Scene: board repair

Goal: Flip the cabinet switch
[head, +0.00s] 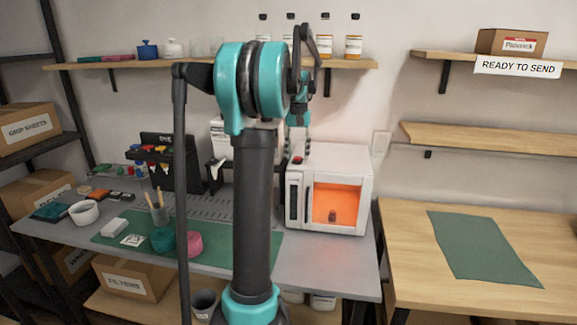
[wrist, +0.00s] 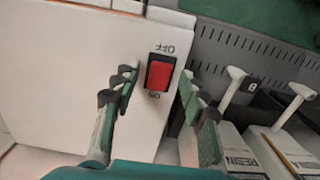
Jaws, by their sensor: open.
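The white cabinet (head: 345,158) stands on the grey bench, with an orange-glowing window in its front. Its red rocker switch (wrist: 160,75) sits in a black frame on a white face in the wrist view, between the upside-down labels OFF and ON. A small red spot on the cabinet's top left in the head view is likely the same switch (head: 297,159). My gripper (wrist: 157,82) is open and empty; its two fingers appear on either side of the switch. In the head view my gripper (head: 303,128) hangs above the cabinet, partly hidden by my arm. I cannot tell which way the rocker is tipped.
Resin boxes (wrist: 285,150) and a grey perforated panel (wrist: 240,55) lie right of the cabinet in the wrist view. A wall shelf (head: 345,63) with bottles runs above the cabinet. A wooden table (head: 400,235) with a green mat is to the right.

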